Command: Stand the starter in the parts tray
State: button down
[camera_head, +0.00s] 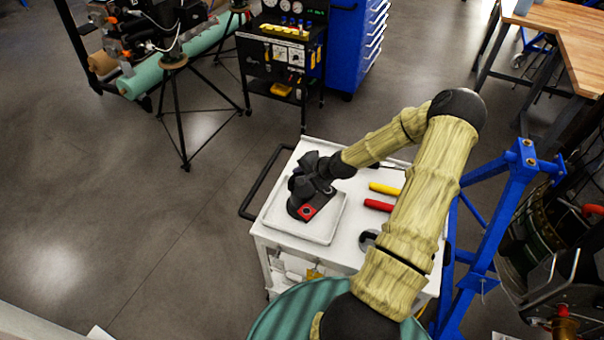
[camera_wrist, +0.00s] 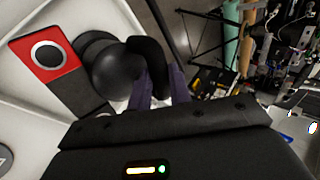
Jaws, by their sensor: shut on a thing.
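The starter (camera_head: 295,206), a dark rounded body with a smaller cylinder at its side, is at the white parts tray (camera_head: 318,238) on the cart. In the wrist view the starter (camera_wrist: 108,70) looks black, with its small cylinder between the purple fingers. My gripper (camera_head: 309,183) is shut on it from above and behind. The fingers also show in the wrist view (camera_wrist: 160,88). The starter looks roughly upright and within the tray's rim. Its base is hidden, so I cannot tell whether it touches the tray floor.
A red and black block (camera_head: 307,212) with a round mark is close beside the starter. Yellow (camera_head: 384,188) and red (camera_head: 378,205) handles lie on the white cart top right of the tray. A blue frame (camera_head: 500,215) stands to the right. The tray's front is bare.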

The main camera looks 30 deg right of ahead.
jog(key=shift+s+f, duration=0.4)
jog(key=shift+f, duration=0.4)
jog(key=c, duration=1.4)
grip_release()
jog(key=shift+o, duration=1)
jog(key=shift+d, duration=0.1)
jog(key=shift+w+r, duration=0.1)
jog(key=shift+o, duration=0.7)
